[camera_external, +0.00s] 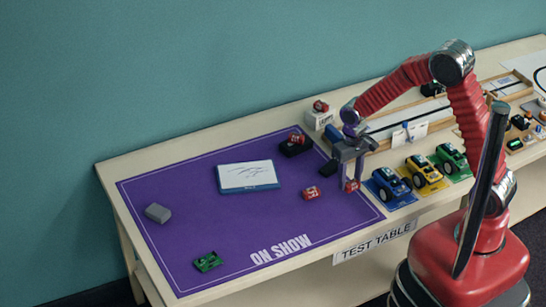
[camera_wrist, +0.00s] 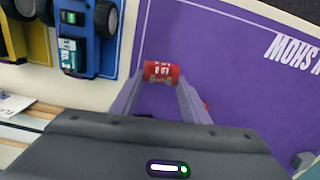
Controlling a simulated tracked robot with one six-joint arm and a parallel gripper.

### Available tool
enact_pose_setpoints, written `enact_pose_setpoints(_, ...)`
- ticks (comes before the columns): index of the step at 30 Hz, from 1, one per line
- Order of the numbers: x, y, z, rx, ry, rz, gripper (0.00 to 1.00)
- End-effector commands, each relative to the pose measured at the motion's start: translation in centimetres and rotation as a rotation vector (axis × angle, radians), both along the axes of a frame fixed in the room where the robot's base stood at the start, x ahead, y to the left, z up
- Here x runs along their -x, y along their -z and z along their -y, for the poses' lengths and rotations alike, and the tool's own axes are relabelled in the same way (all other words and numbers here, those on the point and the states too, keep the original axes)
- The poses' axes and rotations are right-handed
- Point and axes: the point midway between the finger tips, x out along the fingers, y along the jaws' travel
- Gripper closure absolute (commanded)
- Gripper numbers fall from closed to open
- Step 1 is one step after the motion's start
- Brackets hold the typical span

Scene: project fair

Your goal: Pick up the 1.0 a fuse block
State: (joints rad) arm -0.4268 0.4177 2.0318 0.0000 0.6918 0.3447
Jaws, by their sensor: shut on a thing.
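My gripper (camera_external: 349,180) points down over the right part of the purple mat (camera_external: 200,220), its jaws shut on a red fuse block (camera_external: 351,186). In the wrist view the held block (camera_wrist: 161,71) sits between the fingertips, with white marks I cannot read surely. I cannot tell whether it touches the mat. A second red block (camera_external: 311,193) with white marks lies on the mat just left of my gripper. Another red block (camera_external: 297,138) is on a black holder, and one more (camera_external: 320,106) is on a white box.
Blue (camera_external: 387,186), yellow (camera_external: 424,172) and green (camera_external: 451,158) toy cars stand to the right. A white-topped tablet (camera_external: 247,175), grey block (camera_external: 158,213) and green circuit board (camera_external: 208,261) lie on the mat. The mat's front left is mostly clear.

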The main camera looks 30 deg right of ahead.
Motion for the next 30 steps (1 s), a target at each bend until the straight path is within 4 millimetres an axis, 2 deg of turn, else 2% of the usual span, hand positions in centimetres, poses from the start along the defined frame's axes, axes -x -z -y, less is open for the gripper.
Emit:
enact_pose_setpoints(3, -0.1, -2.2, 0.0, -0.001, 0.000, 0.004, 0.81)
enact_pose_setpoints(9, 0.0, -4.4, 0.0, 0.000, 0.000, 0.001, 0.81)
enact_pose_setpoints(30, 0.0, -4.8, 0.0, 0.000, 0.000, 0.000, 0.81)
